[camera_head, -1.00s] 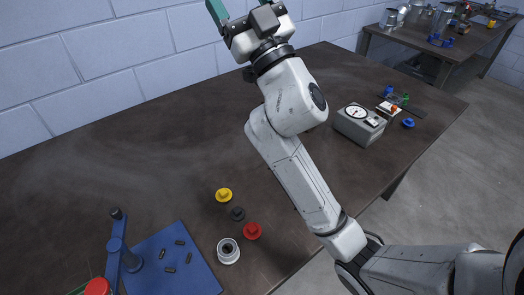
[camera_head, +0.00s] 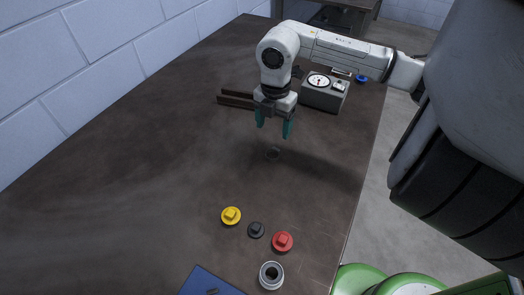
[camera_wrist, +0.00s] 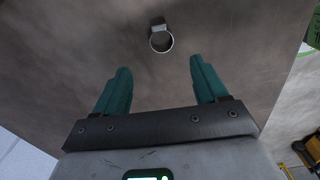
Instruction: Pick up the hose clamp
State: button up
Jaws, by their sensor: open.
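The hose clamp (camera_head: 273,154) is a small thin ring lying on the dark table. In the wrist view the hose clamp (camera_wrist: 161,41) is a silvery ring with a small block on its far side, ahead of and between my fingers. My gripper (camera_head: 273,132) is open and empty, pointing down above the table, a little behind the ring in the head view. In the wrist view its two teal fingers (camera_wrist: 157,72) are spread wide, apart from the ring.
A yellow knob (camera_head: 231,215), a black knob (camera_head: 256,230), a red knob (camera_head: 283,241) and a grey-white cylinder (camera_head: 271,275) stand nearer. A blue mat (camera_head: 208,283) lies at the front. A grey gauge box (camera_head: 324,92) and dark rails (camera_head: 235,99) stand behind. Table around the clamp is clear.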

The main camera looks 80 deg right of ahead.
aim_at(273, 152)
notch_tip(273, 152, down, 10)
jog(key=shift+s+d+f+p, duration=0.15)
jog(key=shift+f+p, duration=0.1)
jog(key=shift+p, duration=0.65)
jog(key=shift+c, duration=0.2)
jog(key=c, duration=1.1)
